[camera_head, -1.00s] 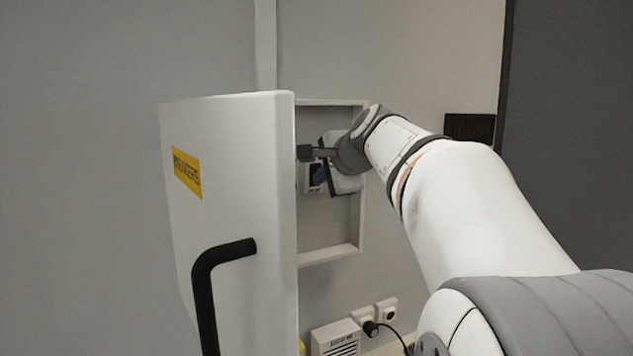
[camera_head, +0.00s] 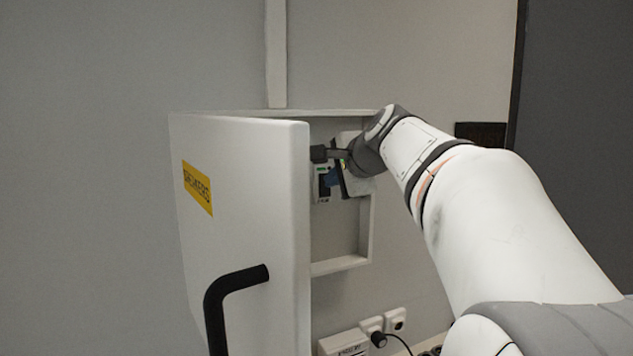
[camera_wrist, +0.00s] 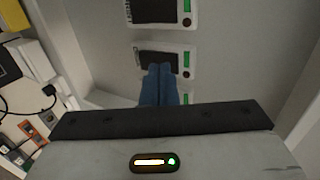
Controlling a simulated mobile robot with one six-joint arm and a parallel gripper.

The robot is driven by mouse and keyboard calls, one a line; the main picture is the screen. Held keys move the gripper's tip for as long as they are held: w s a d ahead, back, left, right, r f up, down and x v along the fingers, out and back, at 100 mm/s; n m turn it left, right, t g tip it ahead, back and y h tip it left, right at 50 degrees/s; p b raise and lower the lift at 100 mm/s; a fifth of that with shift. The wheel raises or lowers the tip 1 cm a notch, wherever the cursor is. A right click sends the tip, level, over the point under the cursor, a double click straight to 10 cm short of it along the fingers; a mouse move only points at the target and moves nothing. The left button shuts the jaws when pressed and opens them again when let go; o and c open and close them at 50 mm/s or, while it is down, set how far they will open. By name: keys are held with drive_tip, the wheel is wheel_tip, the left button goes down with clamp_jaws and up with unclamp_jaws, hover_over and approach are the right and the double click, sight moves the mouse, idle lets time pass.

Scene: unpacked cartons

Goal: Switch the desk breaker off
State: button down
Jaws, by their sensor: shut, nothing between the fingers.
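The breaker box (camera_head: 340,266) on the wall stands open. In the wrist view, several breakers sit in a column, each with a dark face and a green light: an upper breaker (camera_wrist: 187,8), a middle breaker (camera_wrist: 185,58) and a lower one (camera_wrist: 187,99) mostly hidden by my gripper. Their labels are too small or blurred to read, so I cannot tell which is the desk breaker. My gripper (camera_wrist: 160,68) is shut and empty, its blue fingertips over the lower edge of the middle breaker's dark face. Contact is unclear. In the head view, the fingers (camera_head: 333,178) are beside a breaker (camera_head: 322,194).
The box door (camera_head: 245,235), with a yellow breakers label (camera_head: 197,188) and black handle (camera_head: 230,290), stands open close left of my gripper. Wall sockets (camera_head: 395,319) with a plugged cord are below the box. A dark panel (camera_head: 575,150) is at right.

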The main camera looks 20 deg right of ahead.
drive_tip(key=b+v, duration=0.1)
drive_tip(key=v, duration=1.2)
drive_tip(key=shift+d+f, duration=0.1)
drive_tip(key=s+a+f+n+g, duration=0.3)
drive_tip(key=s+f+n, duration=0.2)
drive_tip(key=f, duration=0.8)
drive_tip(key=s+a+f+n+g+h, duration=0.1)
drive_tip(key=s+a+f+n+g, duration=0.2)
drive_tip(key=f, duration=1)
drive_tip(key=s+a+f+n+g, duration=0.3)
drive_tip(key=s+a+f+n, duration=0.2)
drive_tip(key=f, duration=0.9)
drive_tip(key=s+n, duration=0.3)
drive_tip(key=s, duration=0.1)
drive_tip(key=shift+a+n, duration=0.15)
drive_tip(key=shift+n, duration=0.15)
